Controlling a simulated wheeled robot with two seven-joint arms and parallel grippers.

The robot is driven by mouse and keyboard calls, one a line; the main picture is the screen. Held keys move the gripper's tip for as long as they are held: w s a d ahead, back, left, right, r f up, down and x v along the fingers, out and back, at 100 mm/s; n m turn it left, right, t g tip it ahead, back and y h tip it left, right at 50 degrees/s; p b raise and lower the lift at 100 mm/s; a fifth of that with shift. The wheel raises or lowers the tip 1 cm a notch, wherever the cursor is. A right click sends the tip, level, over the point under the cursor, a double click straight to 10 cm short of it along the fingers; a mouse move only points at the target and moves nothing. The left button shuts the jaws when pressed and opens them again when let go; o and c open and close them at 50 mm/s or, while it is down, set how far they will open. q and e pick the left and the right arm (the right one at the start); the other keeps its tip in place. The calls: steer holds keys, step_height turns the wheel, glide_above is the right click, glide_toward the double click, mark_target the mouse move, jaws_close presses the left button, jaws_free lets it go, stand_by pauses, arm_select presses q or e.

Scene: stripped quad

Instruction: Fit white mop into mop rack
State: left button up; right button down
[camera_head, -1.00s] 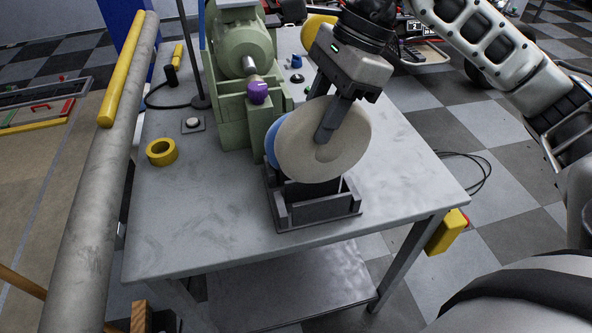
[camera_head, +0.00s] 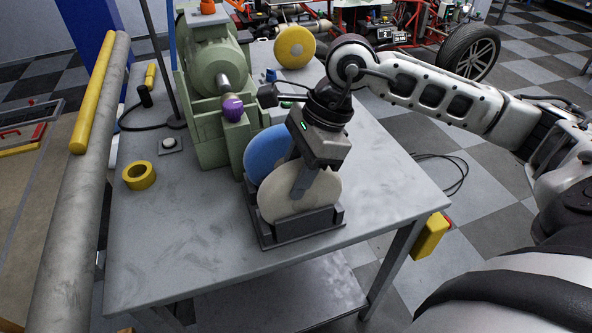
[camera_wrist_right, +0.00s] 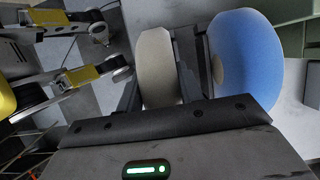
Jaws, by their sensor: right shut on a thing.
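The white mop (camera_head: 318,196), a cream disc, stands near upright in the front part of the dark mop rack (camera_head: 298,228). Its lower edge is down behind the rack's front wall, so I cannot tell whether it touches the rack floor. My right gripper (camera_head: 300,186) is shut on the white mop from above, a finger lying across its face. The blue mop (camera_head: 266,152) stands behind it in the same rack. In the right wrist view the white mop (camera_wrist_right: 157,68) and the blue mop (camera_wrist_right: 245,60) stand side by side with a gap. My left gripper is not in view.
A green machine (camera_head: 215,85) with a purple knob (camera_head: 233,109) stands close behind the rack. A yellow disc (camera_head: 295,46) is at the table's back. A yellow tape roll (camera_head: 139,176) lies at left. The table (camera_head: 190,240) is clear in front and right.

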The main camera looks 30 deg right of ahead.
steer(key=c, duration=0.9)
jaws_free()
steer(key=shift+d, duration=0.1)
steer(key=v, duration=1.2)
